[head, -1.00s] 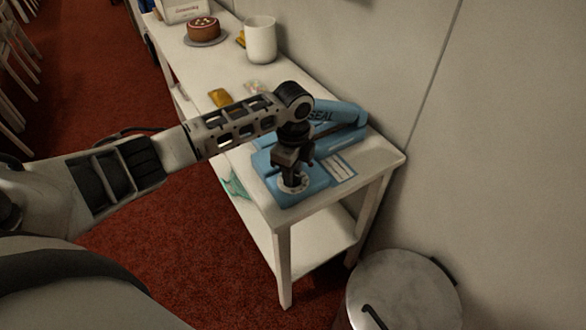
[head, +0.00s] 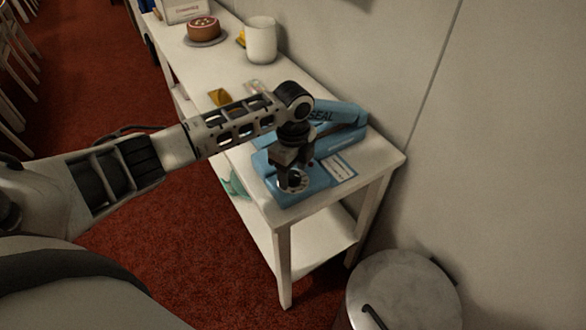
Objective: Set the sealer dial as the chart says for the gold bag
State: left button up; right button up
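The blue sealer (head: 318,181) stands at the near end of the white table, its long arm marked "SEAL" at the back. Its round pale dial (head: 294,183) is on the front part, directly under my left gripper (head: 292,177). The fingers point down at the dial and cover part of it; I cannot tell whether they are closed on its knob. A white chart card (head: 338,168) with lines too small to read lies on the sealer, right of the dial. The gold bag (head: 219,97) lies on the table beyond my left arm. My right gripper is not in view.
A white table (head: 262,206) runs along the wall, with a lower shelf. A white canister (head: 261,41), a cake on a stand (head: 203,35) and a white box (head: 184,10) stand farther back. A metal bin (head: 403,290) stands on the floor at the right.

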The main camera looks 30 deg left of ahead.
aim_at(293, 174)
pick_arm(q)
jog(key=shift+r, duration=0.1)
notch_tip(293, 174, up, 16)
jog(key=shift+b, duration=0.45)
dwell(0.4)
